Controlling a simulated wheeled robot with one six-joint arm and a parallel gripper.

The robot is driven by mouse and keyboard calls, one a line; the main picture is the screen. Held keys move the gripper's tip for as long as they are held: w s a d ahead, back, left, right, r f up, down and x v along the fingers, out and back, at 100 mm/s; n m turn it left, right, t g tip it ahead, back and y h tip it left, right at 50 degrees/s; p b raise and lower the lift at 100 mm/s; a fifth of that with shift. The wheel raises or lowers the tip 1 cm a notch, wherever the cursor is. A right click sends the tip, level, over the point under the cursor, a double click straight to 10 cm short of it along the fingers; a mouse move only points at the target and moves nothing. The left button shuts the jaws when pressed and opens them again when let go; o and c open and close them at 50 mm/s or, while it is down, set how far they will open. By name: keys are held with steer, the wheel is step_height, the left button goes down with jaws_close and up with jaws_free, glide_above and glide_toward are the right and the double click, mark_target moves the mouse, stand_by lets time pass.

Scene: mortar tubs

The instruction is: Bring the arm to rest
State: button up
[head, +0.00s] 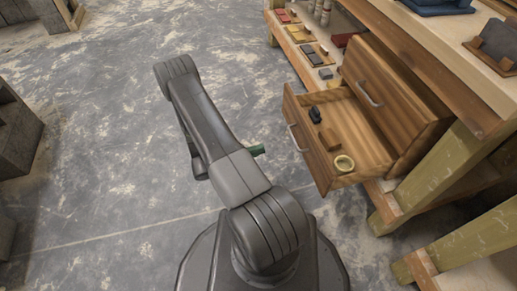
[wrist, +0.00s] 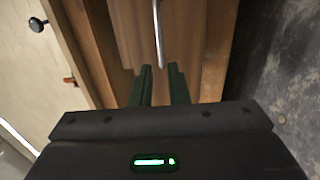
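My arm (head: 205,112) is raised over the floor in the head view, bent, left of the wooden workbench. My gripper shows there only as a green fingertip (head: 257,150) poking out from behind the arm, with the rest hidden. In the wrist view both green fingers of my gripper (wrist: 160,82) are apart with nothing between them. Beyond the fingertips is a wooden front with a metal bar handle (wrist: 159,35). I cannot tell how far the fingers are from it.
An open wooden drawer (head: 312,160) juts out right of my arm. It holds a black item (head: 315,114), a brown block (head: 329,139) and a yellowish ring (head: 344,163). Another drawer front (head: 392,95) is beside it. Clear floor (head: 90,130) lies left.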

steer(key=b+x, duration=0.3)
steer(key=x, duration=1.1)
steer(key=shift+s, duration=0.1)
